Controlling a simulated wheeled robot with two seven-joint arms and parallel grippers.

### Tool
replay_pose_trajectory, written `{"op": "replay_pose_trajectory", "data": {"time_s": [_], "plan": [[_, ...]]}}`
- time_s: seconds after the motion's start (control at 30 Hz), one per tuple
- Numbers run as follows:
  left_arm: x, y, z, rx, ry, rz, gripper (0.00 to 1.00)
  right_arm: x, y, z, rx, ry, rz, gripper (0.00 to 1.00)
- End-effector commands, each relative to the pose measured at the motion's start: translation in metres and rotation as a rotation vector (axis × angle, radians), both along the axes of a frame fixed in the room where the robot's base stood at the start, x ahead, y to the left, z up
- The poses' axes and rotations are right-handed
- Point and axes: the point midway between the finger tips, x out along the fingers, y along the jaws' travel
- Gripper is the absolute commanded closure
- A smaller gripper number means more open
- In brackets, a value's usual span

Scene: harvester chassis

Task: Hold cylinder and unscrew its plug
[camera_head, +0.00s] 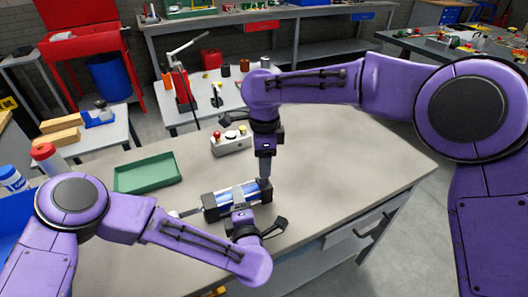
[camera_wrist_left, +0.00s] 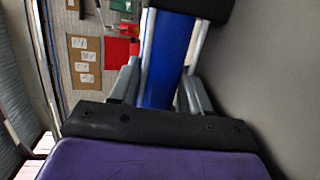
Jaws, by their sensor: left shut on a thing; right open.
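The cylinder (camera_head: 253,192) has a blue body, metal rods and black end blocks. It lies roughly level above or on the workbench (camera_head: 330,170); I cannot tell if it touches. A silver rod (camera_head: 186,213) sticks out at its left end. My left gripper (camera_head: 239,196) is shut across the middle of the cylinder. In the left wrist view the blue body (camera_wrist_left: 172,55) runs between its grey fingers (camera_wrist_left: 160,90). My right gripper (camera_head: 265,172) points down, open, close to the cylinder's right end block (camera_head: 265,188). I cannot make out the plug.
A green tray (camera_head: 147,173) lies on the bench left of the cylinder. A control box with a red button (camera_head: 231,141) stands behind it. The right half of the bench is clear. Another table (camera_head: 200,105) with small items stands beyond.

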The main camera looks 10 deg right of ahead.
Motion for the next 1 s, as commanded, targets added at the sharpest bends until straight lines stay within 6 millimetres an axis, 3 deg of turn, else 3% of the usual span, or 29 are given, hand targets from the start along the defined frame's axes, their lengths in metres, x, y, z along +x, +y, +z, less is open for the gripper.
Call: {"op": "replay_pose_trajectory", "data": {"time_s": [0.1, 0.3, 0.6, 0.77, 1.0], "plan": [[0.0, 0.0, 0.0, 0.0, 0.001, -0.001, 1.0, -0.001, 0.0, -0.024, 0.001, 0.004, 0.001, 0.5], [0.0, 0.0, 0.0, 0.0, 0.001, -0.001, 1.0, 0.0, 0.0, -0.049, 0.001, 0.001, 0.001, 0.5], [0.0, 0.0, -0.001, 0.0, 0.001, -0.001, 1.0, 0.0, 0.0, -0.053, 0.001, -0.001, 0.003, 0.5], [0.0, 0.0, -0.001, 0.0, 0.001, -0.001, 1.0, 0.0, 0.0, -0.053, 0.001, -0.001, 0.003, 1.0], [-0.001, 0.0, -0.001, 0.0, 0.002, -0.001, 1.0, 0.0, 0.001, -0.053, -0.002, -0.002, 0.099, 1.0]]}}
